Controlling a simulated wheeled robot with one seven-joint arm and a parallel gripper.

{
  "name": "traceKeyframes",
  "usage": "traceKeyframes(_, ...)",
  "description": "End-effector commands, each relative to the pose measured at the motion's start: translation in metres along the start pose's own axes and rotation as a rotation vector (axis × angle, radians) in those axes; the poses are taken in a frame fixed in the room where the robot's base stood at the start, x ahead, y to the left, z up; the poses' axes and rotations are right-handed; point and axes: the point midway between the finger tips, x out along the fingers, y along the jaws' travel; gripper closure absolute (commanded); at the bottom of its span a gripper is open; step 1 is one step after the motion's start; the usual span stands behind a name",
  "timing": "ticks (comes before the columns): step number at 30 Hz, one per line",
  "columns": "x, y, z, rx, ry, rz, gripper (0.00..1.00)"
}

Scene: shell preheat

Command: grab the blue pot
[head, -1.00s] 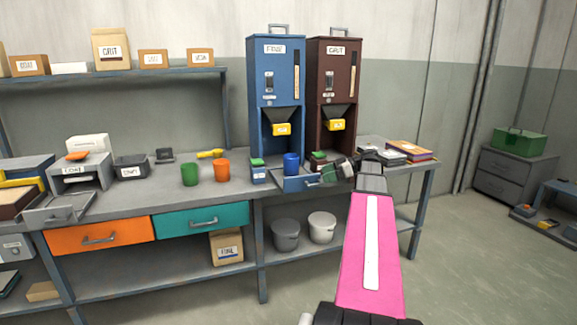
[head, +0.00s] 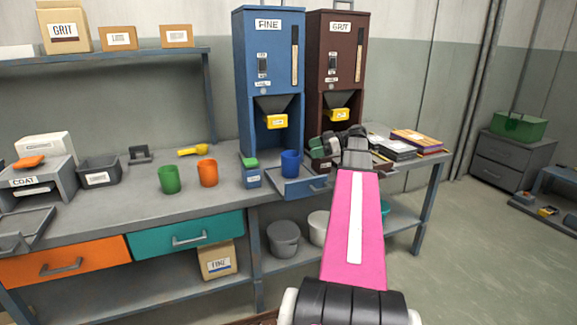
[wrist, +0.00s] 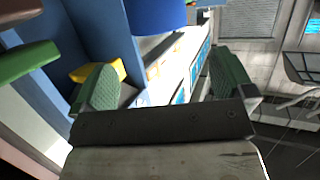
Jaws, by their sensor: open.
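The blue pot (head: 290,162) stands upright on the blue tray (head: 300,187) below the spout of the blue FINE dispenser (head: 268,70). A blue rounded shape at the top of the wrist view, ahead of the fingers, looks like the blue pot (wrist: 158,15). My gripper (head: 324,145) is just right of the pot in the head view, apart from it. In the wrist view my gripper (wrist: 163,80) has its two green-padded fingers wide apart with nothing between them.
A box with a green top (head: 251,172) stands left of the pot. Green (head: 169,179) and orange (head: 207,173) cups are farther left. The brown GRIT dispenser (head: 335,70) stands behind my gripper. Papers (head: 417,142) lie at the bench's right end. Bench space between cups and box is clear.

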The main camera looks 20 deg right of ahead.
Motion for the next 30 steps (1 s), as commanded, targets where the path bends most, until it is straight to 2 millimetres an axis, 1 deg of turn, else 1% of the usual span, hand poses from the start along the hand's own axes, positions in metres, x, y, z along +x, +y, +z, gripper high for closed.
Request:
traceKeyframes(9, 0.045, -0.001, 0.000, 0.001, 0.000, -0.003, 0.00)
traceKeyframes(16, 0.058, 0.001, 0.001, 0.001, 0.000, -0.002, 0.00)
traceKeyframes(24, 0.095, 0.002, 0.001, 0.000, 0.000, -0.003, 0.00)
traceKeyframes(27, 0.101, 0.003, 0.001, 0.000, 0.000, -0.001, 0.00)
traceKeyframes(30, 0.102, 0.003, 0.001, 0.001, 0.000, 0.000, 0.00)
